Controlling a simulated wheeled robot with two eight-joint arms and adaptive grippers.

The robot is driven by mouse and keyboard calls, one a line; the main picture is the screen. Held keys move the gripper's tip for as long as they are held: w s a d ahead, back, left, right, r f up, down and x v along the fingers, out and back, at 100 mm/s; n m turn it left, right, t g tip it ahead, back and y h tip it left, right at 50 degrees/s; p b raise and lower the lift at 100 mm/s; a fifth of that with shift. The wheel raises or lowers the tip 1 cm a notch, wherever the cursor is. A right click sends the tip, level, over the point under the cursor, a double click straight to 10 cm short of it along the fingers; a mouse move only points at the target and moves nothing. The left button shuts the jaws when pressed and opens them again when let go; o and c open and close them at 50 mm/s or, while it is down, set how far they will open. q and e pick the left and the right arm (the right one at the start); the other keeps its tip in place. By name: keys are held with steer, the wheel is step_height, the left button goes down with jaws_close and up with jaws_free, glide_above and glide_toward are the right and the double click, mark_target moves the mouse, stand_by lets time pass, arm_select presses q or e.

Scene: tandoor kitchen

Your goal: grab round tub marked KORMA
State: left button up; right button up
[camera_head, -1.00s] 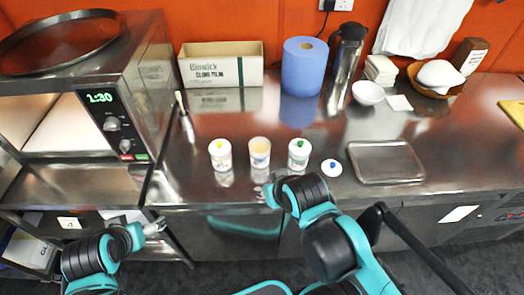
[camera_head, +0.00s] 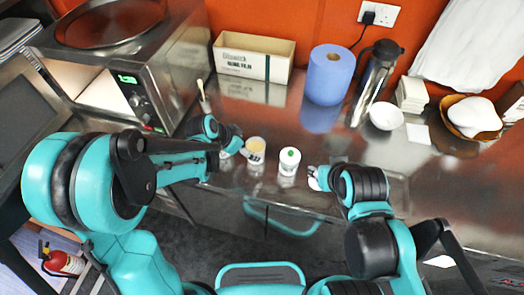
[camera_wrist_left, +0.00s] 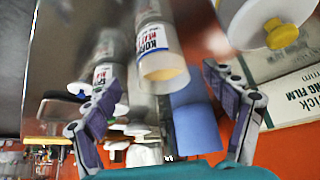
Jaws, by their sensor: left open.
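The KORMA tub (camera_wrist_left: 152,38) is a small round white tub with a printed label and no lid, and yellowish contents show at its mouth. In the head view it is the middle tub (camera_head: 255,145) of a row at the counter's front, partly overlapped by my gripper. My left gripper (camera_wrist_left: 160,78) is open and empty, its fingers spread to either side of the tub's mouth in the wrist view; contact does not show. My right gripper (camera_head: 318,176) is at the front edge, right of the tubs; its fingers are too small to read.
A tub with a yellow-knobbed lid (camera_wrist_left: 262,28) stands close on the other side. A loose white lid (camera_head: 313,184) is partly hidden by my right gripper. Behind are a carton (camera_head: 252,63) and blue roll (camera_head: 329,77).

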mark_target(254, 149)
arm_select(q)
steer(key=b+x, duration=0.2)
steer(key=x, duration=0.5)
steer(key=shift+w+r, duration=0.1)
steer(key=shift+c, duration=0.2)
steer(key=c, duration=1.5)
